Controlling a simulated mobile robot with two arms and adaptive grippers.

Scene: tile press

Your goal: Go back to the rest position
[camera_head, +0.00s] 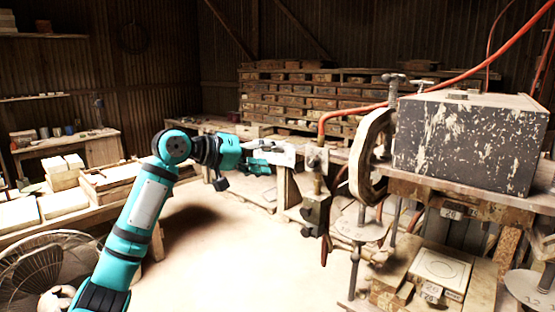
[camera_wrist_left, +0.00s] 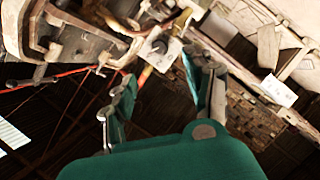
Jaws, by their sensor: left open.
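My left arm is teal and comes in from the lower left in the head view. My left gripper (camera_head: 268,158) points right, in front of a metal valve (camera_head: 316,165) on the press frame. In the left wrist view the two teal fingers of the gripper (camera_wrist_left: 163,90) stand wide apart with nothing between them. The valve block (camera_wrist_left: 157,46) shows beyond the fingertips, and I cannot tell how close they are to it. My right gripper is in neither view.
The press with its handwheel (camera_head: 371,155) and a dark, paint-flecked box (camera_head: 470,140) fills the right side. An orange hose (camera_head: 440,87) runs to the valve. A fan (camera_head: 50,270) and tables with pale blocks stand at left. The floor (camera_head: 220,265) between is clear.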

